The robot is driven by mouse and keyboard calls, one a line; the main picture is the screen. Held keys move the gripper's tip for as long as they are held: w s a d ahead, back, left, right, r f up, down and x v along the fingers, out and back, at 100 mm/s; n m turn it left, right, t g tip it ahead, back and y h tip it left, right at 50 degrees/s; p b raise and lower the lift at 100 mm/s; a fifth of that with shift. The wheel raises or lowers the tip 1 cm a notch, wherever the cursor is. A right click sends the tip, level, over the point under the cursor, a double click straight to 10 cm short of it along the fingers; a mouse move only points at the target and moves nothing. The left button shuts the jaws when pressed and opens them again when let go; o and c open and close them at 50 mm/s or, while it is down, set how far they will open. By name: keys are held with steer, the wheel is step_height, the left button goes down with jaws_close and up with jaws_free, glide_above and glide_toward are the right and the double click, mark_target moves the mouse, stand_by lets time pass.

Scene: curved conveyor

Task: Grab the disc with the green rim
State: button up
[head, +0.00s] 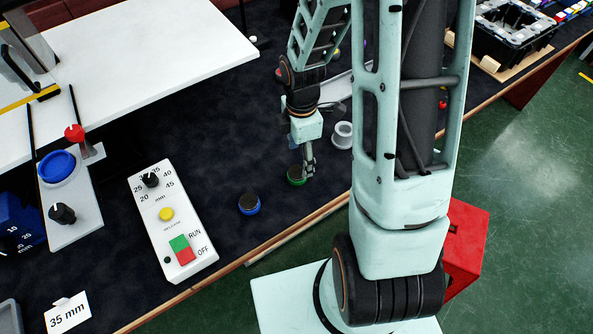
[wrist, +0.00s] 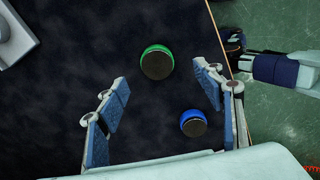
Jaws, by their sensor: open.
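The disc with the green rim (head: 296,176) has a dark top and lies flat on the dark table. It also shows in the wrist view (wrist: 157,62), just beyond and between my fingertips. My gripper (head: 308,165) points down over the table by this disc, partly in front of it in the head view. In the wrist view my gripper (wrist: 163,82) has its two blue-padded fingers spread wide, with nothing held. The height between fingertips and disc cannot be told.
A blue-rimmed disc (head: 249,204) lies left of the green one; in the wrist view (wrist: 193,122) it is close to the right finger. A control panel (head: 172,222) stands farther left. A pale ring-shaped piece (head: 343,135) stands behind right. The table edge is close in front.

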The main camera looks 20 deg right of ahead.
mark_target(298, 171)
step_height(298, 171, down, 2)
steer(key=shift+f, duration=0.15)
steer(key=f, duration=0.3)
steer(key=shift+w+a+f, duration=0.25)
steer(key=shift+a+f, duration=0.1)
steer(key=shift+f, duration=0.65)
steer(key=c, duration=1.3)
steer(key=shift+r, duration=0.15)
steer(key=shift+c, duration=0.2)
